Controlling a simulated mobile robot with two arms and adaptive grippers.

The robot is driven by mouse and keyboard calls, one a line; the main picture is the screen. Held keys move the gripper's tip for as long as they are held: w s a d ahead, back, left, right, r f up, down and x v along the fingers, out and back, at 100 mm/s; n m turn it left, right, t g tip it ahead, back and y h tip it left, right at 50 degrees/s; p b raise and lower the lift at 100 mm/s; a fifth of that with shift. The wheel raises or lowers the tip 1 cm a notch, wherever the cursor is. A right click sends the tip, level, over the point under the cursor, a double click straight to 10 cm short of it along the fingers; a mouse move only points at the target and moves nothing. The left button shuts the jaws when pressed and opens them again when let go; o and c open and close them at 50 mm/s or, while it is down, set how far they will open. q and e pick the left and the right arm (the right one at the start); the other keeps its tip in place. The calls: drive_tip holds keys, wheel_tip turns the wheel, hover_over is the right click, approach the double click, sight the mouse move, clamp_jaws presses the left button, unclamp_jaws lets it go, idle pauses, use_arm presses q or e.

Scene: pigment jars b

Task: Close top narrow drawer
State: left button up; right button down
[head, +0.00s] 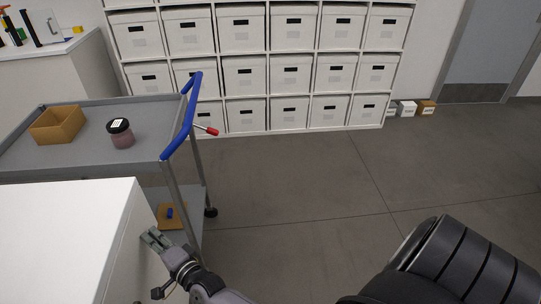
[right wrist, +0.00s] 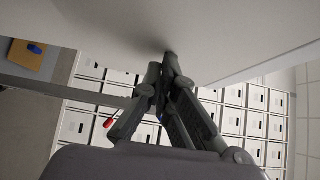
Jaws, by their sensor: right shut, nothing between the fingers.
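A white cabinet (head: 65,235) stands at the lower left of the head view, and its right-hand face (head: 125,265) shows at a steep angle. I cannot make out a separate top narrow drawer or its edges, nor tell how far any drawer stands out. My right gripper (head: 154,238) is beside that face, with its tips pointing at it. In the right wrist view the gripper (right wrist: 168,57) is shut and empty, its tips at or very near a plain pale surface (right wrist: 220,35). My left gripper is not in view.
A grey trolley (head: 75,150) with a blue handle (head: 183,118) stands just behind the cabinet, carrying an orange-brown bin (head: 57,125) and a dark-lidded jar (head: 120,133). White shelving with boxes (head: 245,75) lines the wall. The floor (head: 300,190) to the right is clear.

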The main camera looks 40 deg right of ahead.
drive_tip(key=shift+w+a, duration=0.7)
drive_tip(key=shift+a, duration=0.3)
drive_tip(key=shift+r, duration=0.15)
